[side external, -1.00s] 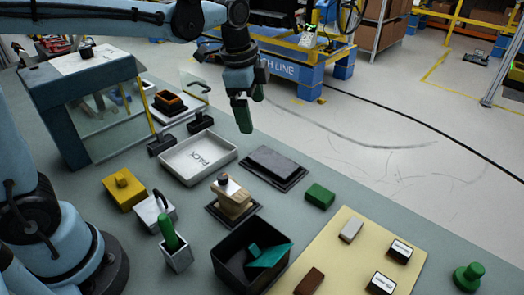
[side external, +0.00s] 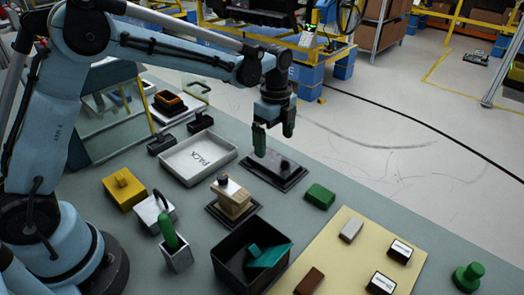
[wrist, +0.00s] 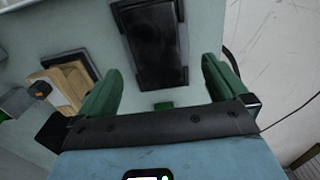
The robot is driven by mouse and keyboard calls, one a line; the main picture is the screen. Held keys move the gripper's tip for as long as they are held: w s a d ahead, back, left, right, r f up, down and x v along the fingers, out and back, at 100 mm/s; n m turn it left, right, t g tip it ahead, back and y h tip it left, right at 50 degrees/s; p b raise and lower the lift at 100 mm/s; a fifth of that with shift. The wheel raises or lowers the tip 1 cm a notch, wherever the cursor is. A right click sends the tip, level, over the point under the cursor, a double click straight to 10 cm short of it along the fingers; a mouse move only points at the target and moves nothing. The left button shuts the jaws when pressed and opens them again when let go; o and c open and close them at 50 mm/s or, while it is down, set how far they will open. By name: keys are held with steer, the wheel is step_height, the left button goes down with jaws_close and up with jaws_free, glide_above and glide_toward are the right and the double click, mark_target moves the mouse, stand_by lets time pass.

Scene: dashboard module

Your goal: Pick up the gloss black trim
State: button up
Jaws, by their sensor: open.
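The gloss black trim (side external: 276,165) appears to be the flat dark rectangular panel lying on a black base (side external: 288,187) in the side view. In the wrist view the panel (wrist: 153,42) is shiny, with a dark border around it, and lies ahead of the fingers. My gripper (side external: 274,132) is open and empty, with green fingers, above the panel's far side in the side view. In the wrist view the fingertips (wrist: 160,66) are spread wider than the panel, one toward each side. The gap down to the panel cannot be judged exactly.
A white PACK tray (side external: 172,166) lies left of the panel. A wooden-looking block on a dark base (side external: 252,210) stands in front of it, and a green block (side external: 319,197) lies to its right. A black bin (side external: 225,258) is nearer the camera.

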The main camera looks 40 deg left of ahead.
mark_target(273, 160)
steer(key=shift+s+d+f, duration=0.1)
steer(key=shift+s+f, duration=0.05)
steer(key=shift+f, duration=1.3)
steer(key=shift+s+d+f, duration=0.1)
steer(key=shift+s+f, duration=0.05)
steer(key=shift+f, duration=1.3)
steer(key=shift+c, duration=0.2)
steer(key=c, duration=1.2)
steer(key=shift+c, duration=0.2)
steer(key=shift+r, duration=0.2)
